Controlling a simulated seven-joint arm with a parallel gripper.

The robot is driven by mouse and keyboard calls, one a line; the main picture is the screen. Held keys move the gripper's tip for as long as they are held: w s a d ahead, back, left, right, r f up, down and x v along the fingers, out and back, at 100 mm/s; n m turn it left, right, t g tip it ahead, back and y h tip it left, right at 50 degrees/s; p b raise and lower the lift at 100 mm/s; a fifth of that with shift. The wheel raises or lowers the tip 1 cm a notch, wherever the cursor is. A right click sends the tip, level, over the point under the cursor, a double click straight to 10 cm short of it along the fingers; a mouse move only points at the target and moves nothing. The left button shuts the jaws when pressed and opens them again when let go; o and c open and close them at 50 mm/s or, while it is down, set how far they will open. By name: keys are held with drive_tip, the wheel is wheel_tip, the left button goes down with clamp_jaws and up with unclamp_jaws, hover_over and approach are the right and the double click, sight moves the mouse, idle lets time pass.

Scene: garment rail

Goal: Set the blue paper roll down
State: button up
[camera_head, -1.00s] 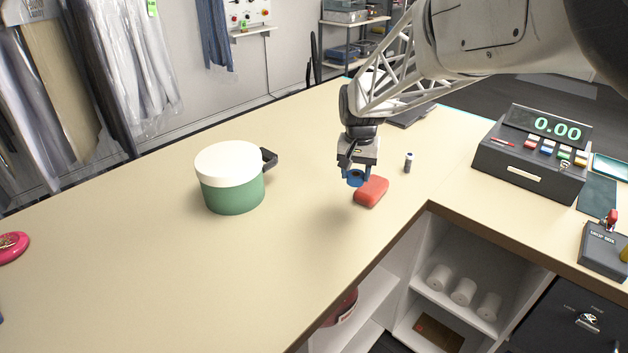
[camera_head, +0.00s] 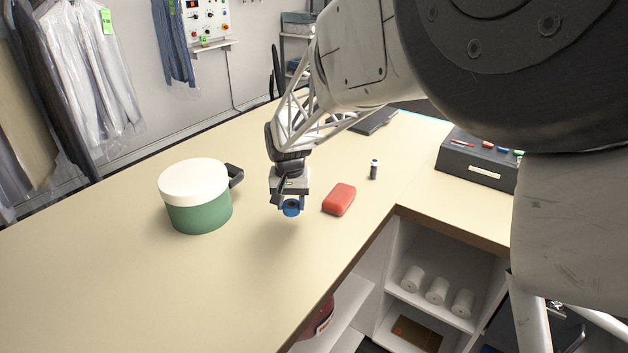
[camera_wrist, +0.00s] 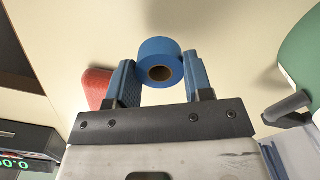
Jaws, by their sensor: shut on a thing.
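The blue paper roll (camera_head: 291,208) is held between the fingertips of my gripper (camera_head: 289,203), a little above the beige counter (camera_head: 330,255). In the wrist view the blue roll (camera_wrist: 160,62) shows its brown core, with a blue finger of my gripper (camera_wrist: 160,80) on each side of it. My gripper is shut on the roll. A shadow lies on the counter below it.
A red block (camera_head: 339,199) lies just right of my gripper. A green pot with a white lid (camera_head: 196,195) stands to the left, its dark handle towards my gripper. A small dark cylinder (camera_head: 374,169) stands behind the block. The counter in front is clear.

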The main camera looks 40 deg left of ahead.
drive_tip(key=shift+a, duration=0.1)
drive_tip(key=shift+w+a+f, duration=0.25)
drive_tip(key=shift+w+a, duration=1.35)
drive_tip(key=shift+a, duration=0.5)
drive_tip(key=shift+w+a+f, duration=0.25)
drive_tip(key=shift+w+a, duration=1.4)
drive_tip(key=shift+a, duration=0.45)
drive_tip(key=shift+w+a+f, duration=0.25)
drive_tip(key=shift+w+a, duration=1.35)
drive_tip(key=shift+a, duration=0.5)
drive_tip(key=shift+f, duration=0.15)
drive_tip(key=shift+f, duration=1.65)
drive_tip(key=shift+f, duration=0.15)
drive_tip(key=o, duration=0.9)
drive_tip(key=shift+r, duration=0.2)
wheel_tip(320, 180, up, 12)
